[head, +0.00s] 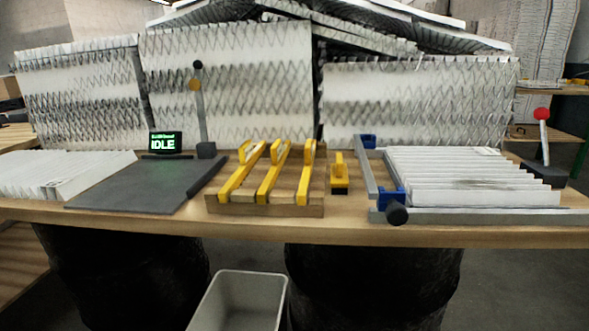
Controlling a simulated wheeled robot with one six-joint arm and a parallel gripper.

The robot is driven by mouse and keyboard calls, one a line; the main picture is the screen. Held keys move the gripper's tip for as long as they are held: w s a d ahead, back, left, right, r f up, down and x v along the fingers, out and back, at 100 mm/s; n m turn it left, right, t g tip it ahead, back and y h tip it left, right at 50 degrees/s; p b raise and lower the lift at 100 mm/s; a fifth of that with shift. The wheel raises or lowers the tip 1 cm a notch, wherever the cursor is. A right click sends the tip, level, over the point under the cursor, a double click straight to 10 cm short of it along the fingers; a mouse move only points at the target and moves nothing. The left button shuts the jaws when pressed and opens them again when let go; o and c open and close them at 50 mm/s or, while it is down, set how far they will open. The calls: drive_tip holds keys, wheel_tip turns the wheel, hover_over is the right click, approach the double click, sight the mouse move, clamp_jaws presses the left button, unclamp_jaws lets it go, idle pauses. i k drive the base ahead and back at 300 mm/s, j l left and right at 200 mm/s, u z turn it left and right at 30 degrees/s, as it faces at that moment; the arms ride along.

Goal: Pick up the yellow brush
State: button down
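A small yellow brush (339,170) stands on the wooden table, with a yellow upright handle and a dark lower edge. It sits between the wooden rack on its left and the metal frame with blue clamps on its right, close to both. Nothing hides it from this side. My gripper does not show in the head view.
A wooden rack (265,208) holds yellow-handled tools. A dark grey plate (140,187) with a small screen reading IDLE lies left. A metal frame (490,216) borders a pleated white filter (470,178). A grey bin (240,300) stands below the table (330,235).

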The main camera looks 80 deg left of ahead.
sight(340, 182)
drive_tip(key=u, duration=1.7)
